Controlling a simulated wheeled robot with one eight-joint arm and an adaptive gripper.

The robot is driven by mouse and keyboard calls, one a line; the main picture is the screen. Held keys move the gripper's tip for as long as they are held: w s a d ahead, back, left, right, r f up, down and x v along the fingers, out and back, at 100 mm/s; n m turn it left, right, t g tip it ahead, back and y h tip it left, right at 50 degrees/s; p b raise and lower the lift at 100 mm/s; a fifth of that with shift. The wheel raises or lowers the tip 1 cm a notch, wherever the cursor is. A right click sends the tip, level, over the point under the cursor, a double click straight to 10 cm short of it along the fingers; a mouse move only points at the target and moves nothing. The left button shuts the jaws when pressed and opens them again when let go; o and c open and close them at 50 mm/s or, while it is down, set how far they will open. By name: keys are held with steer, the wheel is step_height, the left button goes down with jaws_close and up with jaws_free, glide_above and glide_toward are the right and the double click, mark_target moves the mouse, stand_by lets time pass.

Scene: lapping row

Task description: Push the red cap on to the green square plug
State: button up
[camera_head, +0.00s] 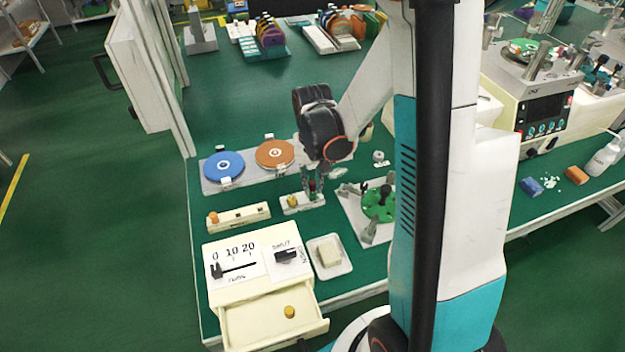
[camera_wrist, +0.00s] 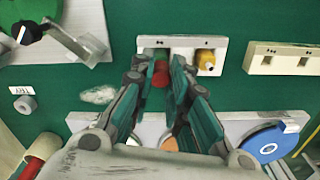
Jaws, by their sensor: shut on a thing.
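My gripper (camera_head: 314,184) points down at the small cream block (camera_head: 289,209) and is shut on the red cap (camera_wrist: 160,74). In the wrist view the cap sits between the two fingers, at the left part of the cream block (camera_wrist: 183,42). A dark green bit, seemingly the green plug (camera_wrist: 160,54), shows right at the cap's far end. The cap looks in line with it, but I cannot tell whether it is seated. A yellow-orange piece (camera_wrist: 206,61) stands on the same block, to the right of the fingers.
A second cream block (camera_head: 247,214) with an orange knob lies to the left. Blue (camera_head: 224,166) and orange (camera_head: 275,153) discs lie behind. A green round fixture (camera_head: 379,203) stands close on the right. An open drawer (camera_head: 262,326) and a white tray (camera_head: 331,272) are in front.

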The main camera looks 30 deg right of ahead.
mark_target(312, 182)
steer(key=shift+f+b, duration=0.55)
steer(key=shift+f, duration=0.2)
steer(key=o, duration=0.8)
steer(key=shift+r, duration=0.1)
steer(key=shift+r, duration=0.1)
step_height(312, 182, up, 12)
stand_by(0.3)
steer(key=s+a+r+n+t, duration=0.5)
steer(key=s+a+r+t, duration=0.2)
steer(key=s+a, duration=0.3)
steer(key=shift+s+r, duration=0.65)
steer(key=shift+s, duration=0.55)
